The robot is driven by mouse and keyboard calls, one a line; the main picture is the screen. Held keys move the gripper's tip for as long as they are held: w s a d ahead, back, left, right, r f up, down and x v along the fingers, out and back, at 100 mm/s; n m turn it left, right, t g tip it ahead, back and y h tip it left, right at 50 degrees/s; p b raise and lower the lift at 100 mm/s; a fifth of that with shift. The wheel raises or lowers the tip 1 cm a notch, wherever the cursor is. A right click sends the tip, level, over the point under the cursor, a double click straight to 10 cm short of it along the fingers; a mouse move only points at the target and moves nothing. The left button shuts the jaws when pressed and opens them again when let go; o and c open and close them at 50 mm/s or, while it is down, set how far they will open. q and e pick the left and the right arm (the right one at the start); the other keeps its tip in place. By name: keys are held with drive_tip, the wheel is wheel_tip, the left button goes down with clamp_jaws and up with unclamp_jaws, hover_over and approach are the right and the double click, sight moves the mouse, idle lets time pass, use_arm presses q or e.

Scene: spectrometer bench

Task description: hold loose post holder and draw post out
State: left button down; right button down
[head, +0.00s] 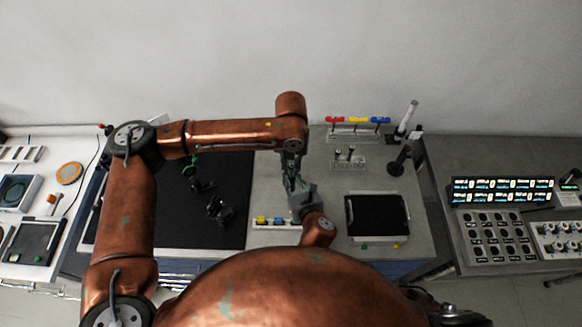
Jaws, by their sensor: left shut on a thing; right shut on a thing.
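My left gripper (294,181) reaches down from the bent copper arm to just right of the black mat and is shut. My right gripper (303,201) comes up from below, directly under the left one, and is also shut. The two grippers meet closely, one above the other. The post and the loose post holder are mostly hidden between their fingers and too small to make out clearly. From the layout, the upper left gripper appears to be on the post and the lower right one on the holder.
A pale strip with yellow and blue pieces (275,222) lies just left of the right gripper. Black mounts (220,209) stand on the black mat (235,170). Right are a clear rack with posts (348,163), a colour-handled tool rack (354,135), a black-topped tray (377,216) and a tilted stand (397,166).

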use_arm(q)
drive_tip(key=shift+r, duration=0.25)
drive_tip(key=shift+r, duration=1.8)
drive_tip(key=shift+r, duration=0.1)
drive_tip(key=shift+r, duration=1.9)
use_arm(e)
drive_tip(key=c, duration=1.7)
unclamp_jaws()
drive_tip(key=shift+c, duration=0.2)
drive_tip(key=shift+s, duration=0.1)
drive_tip(key=v, duration=1.1)
drive_tip(key=shift+s, duration=0.4)
